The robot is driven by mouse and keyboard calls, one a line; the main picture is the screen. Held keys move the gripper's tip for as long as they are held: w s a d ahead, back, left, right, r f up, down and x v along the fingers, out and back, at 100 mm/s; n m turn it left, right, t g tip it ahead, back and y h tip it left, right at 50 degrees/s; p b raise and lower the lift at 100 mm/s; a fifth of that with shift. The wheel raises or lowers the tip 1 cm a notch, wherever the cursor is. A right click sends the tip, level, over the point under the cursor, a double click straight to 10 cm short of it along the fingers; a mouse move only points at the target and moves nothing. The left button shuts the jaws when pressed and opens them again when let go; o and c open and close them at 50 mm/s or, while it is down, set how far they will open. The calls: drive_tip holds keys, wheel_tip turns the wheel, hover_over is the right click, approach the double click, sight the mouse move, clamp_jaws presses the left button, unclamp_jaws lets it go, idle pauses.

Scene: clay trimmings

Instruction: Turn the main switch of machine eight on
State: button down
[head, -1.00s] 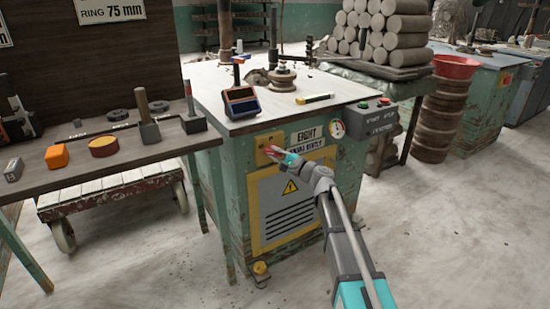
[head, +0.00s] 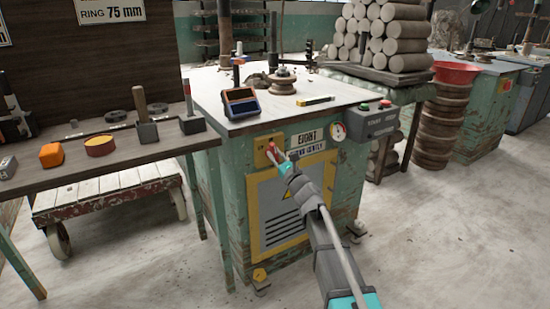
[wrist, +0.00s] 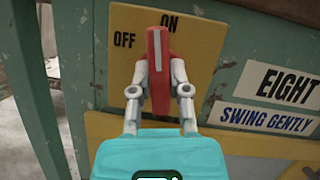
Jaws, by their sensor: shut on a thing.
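The main switch is a red handle (wrist: 157,65) with a white line, on a yellow plate (wrist: 205,50) on the front of machine eight (head: 235,205). In the wrist view the handle stands upright, with its top end just below the word ON. The word OFF is to its left. My gripper (wrist: 159,88) is shut on the red handle, one finger on each side. In the head view my gripper (head: 275,154) is at the plate, and its fingers mostly hide the handle.
Signs reading EIGHT (head: 306,138) and SWING GENTLY are right of the switch. A gauge (head: 338,131) and a grey box with red and green buttons (head: 375,121) are farther right. A wooden bench (head: 105,155) stands close on the left.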

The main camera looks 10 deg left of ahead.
drive_tip(key=shift+m+t+h, duration=0.7)
drive_tip(key=shift+m+h, duration=0.1)
drive_tip(key=shift+m, duration=1)
drive_tip(key=c, duration=0.6)
unclamp_jaws()
